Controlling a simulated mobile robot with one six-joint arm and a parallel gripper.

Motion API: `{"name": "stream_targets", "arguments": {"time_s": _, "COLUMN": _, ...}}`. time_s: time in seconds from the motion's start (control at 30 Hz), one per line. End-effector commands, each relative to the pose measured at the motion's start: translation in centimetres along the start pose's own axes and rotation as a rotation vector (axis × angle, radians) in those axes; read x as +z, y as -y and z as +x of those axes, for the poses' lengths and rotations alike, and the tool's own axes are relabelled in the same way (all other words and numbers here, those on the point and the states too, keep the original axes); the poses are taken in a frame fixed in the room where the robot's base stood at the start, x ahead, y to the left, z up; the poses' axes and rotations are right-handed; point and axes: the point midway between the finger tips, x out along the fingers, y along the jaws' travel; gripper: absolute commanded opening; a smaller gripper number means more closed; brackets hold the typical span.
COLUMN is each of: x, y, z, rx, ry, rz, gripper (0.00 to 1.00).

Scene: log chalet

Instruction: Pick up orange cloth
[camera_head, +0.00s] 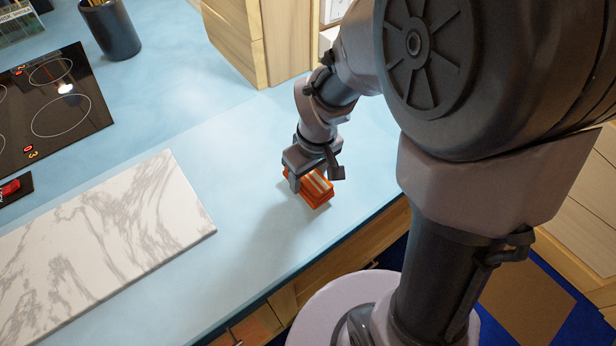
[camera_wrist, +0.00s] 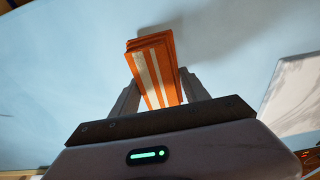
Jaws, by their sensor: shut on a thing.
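The orange cloth (camera_head: 318,192) is a folded stack with pale stripes. In the head view it is at the blue countertop near its front edge, right of the marble board. My gripper (camera_head: 315,178) is over it, with its fingers at the cloth's sides. In the wrist view the cloth (camera_wrist: 153,68) sits between the two fingers of my gripper (camera_wrist: 157,92), which are shut on it. I cannot tell whether the cloth is touching the counter or slightly above it. Its lower part is hidden by the gripper body in the wrist view.
A white marble board (camera_head: 105,250) lies left on the blue counter (camera_head: 235,150). A black cooktop (camera_head: 50,100) and a dark utensil cup (camera_head: 112,30) are farther back. A wooden cabinet (camera_head: 255,40) rises behind the gripper. The counter around the cloth is clear.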

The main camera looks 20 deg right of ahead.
Motion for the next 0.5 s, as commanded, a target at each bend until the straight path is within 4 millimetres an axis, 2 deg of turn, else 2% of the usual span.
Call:
{"name": "stream_targets", "arguments": {"time_s": 0.07, "x": -0.3, "y": 0.0, "z": -1.7, "rx": 0.001, "ry": -0.002, "rz": -0.001, "gripper": 0.10}}
{"name": "stream_targets", "arguments": {"time_s": 0.27, "x": 3.9, "y": 1.4, "z": -2.4, "rx": 0.000, "ry": 0.000, "rz": -0.001, "gripper": 0.10}}
{"name": "stream_targets", "arguments": {"time_s": 0.37, "x": 6.6, "y": 2.3, "z": -3.1, "rx": 0.000, "ry": -0.001, "rz": 0.000, "gripper": 0.10}}
{"name": "stream_targets", "arguments": {"time_s": 0.4, "x": 7.7, "y": 2.7, "z": -3.1, "rx": 0.001, "ry": -0.003, "rz": -0.001, "gripper": 0.10}}
{"name": "stream_targets", "arguments": {"time_s": 0.43, "x": 7.8, "y": 2.7, "z": -2.3, "rx": 0.003, "ry": -0.010, "rz": -0.003, "gripper": 0.10}}
{"name": "stream_targets", "arguments": {"time_s": 0.5, "x": 8.8, "y": 3.0, "z": -2.1, "rx": 0.003, "ry": -0.012, "rz": -0.002, "gripper": 0.10}}
